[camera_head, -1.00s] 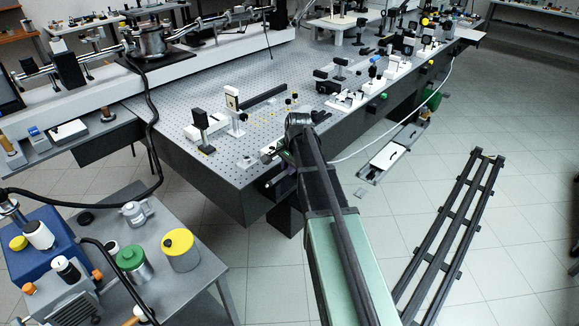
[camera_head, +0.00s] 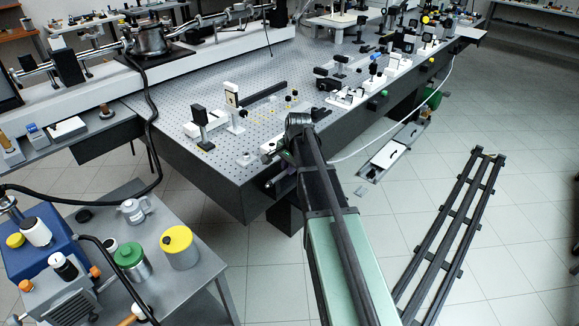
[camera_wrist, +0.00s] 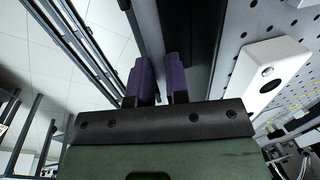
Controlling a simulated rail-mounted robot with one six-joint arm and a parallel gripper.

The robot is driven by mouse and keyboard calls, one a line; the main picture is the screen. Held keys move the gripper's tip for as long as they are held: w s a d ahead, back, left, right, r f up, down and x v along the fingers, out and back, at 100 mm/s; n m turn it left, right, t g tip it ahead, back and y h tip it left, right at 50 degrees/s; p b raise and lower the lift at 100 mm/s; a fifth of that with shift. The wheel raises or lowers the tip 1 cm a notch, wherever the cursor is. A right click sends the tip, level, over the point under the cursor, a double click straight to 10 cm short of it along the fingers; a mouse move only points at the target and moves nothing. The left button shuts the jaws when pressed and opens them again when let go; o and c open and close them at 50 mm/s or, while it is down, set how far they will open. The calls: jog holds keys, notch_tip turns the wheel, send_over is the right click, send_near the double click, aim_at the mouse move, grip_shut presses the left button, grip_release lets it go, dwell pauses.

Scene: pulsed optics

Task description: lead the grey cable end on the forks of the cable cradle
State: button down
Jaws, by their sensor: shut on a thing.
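My gripper (camera_wrist: 159,80) shows in the wrist view with two purple fingers close together, below and beside the dark edge of the optical table. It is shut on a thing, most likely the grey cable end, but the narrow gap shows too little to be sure. In the head view a pale grey cable (camera_head: 388,144) hangs in a curve along the table's right side. It runs towards my wrist, where my arm hides its end. I cannot make out the cable cradle or its forks in either view.
The perforated optical table (camera_head: 204,123) carries several mounts. A white block with a hole (camera_wrist: 275,72) stands on it close to my gripper. A grey cart (camera_head: 205,282) with jars is at the lower left.

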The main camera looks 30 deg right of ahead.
jog(key=c, duration=1)
grip_release()
jog(key=shift+c, duration=0.2)
notch_tip(320, 180, up, 11)
jog(key=s+p, duration=0.2)
jog(key=p, duration=0.8)
jog(key=shift+d+f+p, duration=0.2)
jog(key=shift+d+p, duration=0.1)
jog(key=shift+d, duration=0.05)
jog(key=s+a+n+g, duration=0.2)
jog(key=s+a+n, duration=1.1)
jog(key=s+a, duration=0.5)
jog(key=shift+s+a+f+n+h, duration=0.2)
jog(key=shift+s+a+n+h, duration=0.15)
jog(key=shift+a, duration=0.5)
